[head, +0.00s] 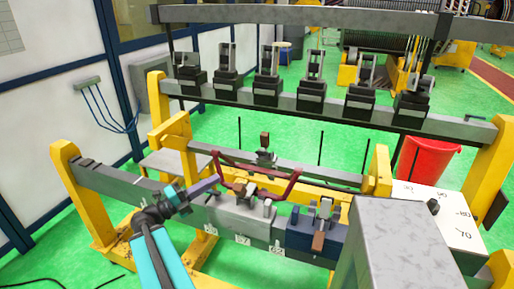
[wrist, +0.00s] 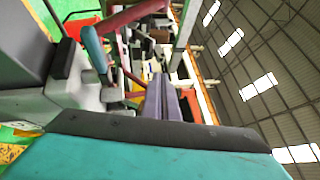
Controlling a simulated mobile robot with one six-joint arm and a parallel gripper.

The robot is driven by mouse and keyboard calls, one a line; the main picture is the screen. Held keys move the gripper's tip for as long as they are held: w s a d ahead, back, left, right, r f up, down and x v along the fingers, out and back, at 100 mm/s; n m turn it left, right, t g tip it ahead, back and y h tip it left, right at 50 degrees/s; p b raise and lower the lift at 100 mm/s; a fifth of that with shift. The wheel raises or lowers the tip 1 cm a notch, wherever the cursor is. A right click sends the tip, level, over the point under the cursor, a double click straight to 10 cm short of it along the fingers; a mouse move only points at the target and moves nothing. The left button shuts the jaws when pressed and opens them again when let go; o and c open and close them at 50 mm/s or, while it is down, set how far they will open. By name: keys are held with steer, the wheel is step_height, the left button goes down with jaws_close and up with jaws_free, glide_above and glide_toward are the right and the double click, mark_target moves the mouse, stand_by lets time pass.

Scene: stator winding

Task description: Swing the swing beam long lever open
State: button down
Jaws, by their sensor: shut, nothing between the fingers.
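A dark red bent bar, which looks like the swing beam with its long lever (head: 262,170), spans above the grey clamp block (head: 238,218) in the middle of the bench. In the wrist view a dark red bar (wrist: 128,17) crosses the top, and a teal-ended handle (wrist: 95,48) stands left of the fingers. My gripper (head: 215,181) has purple fingers and is shut and empty. It is at the left end of the red bar, close to it; I cannot tell whether they touch. The shut fingers also show in the wrist view (wrist: 160,88).
A blue clamp block (head: 312,236) with a brown handle sits to the right. A large grey box (head: 398,250) stands at the front right, beside a white labelled panel (head: 440,212). An upper rail (head: 285,101) carries several clamps. A red bucket (head: 428,160) stands behind. Thin black rods rise behind the bar.

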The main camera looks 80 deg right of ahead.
steer(key=b+x, duration=0.1)
steer(key=x, duration=0.6)
steer(key=b, duration=0.4)
glide_toward(265, 144)
steer(key=s+r, duration=0.2)
steer(key=s, duration=0.3)
steer(key=shift+w+d+r+p, duration=0.1)
steer(key=shift+d+r+p, duration=0.1)
steer(key=shift+d, duration=0.55)
steer(key=shift+w+d+r+p, duration=0.1)
steer(key=shift+w+d+r, duration=0.1)
steer(key=shift+d, duration=0.55)
steer(key=shift+s, duration=0.15)
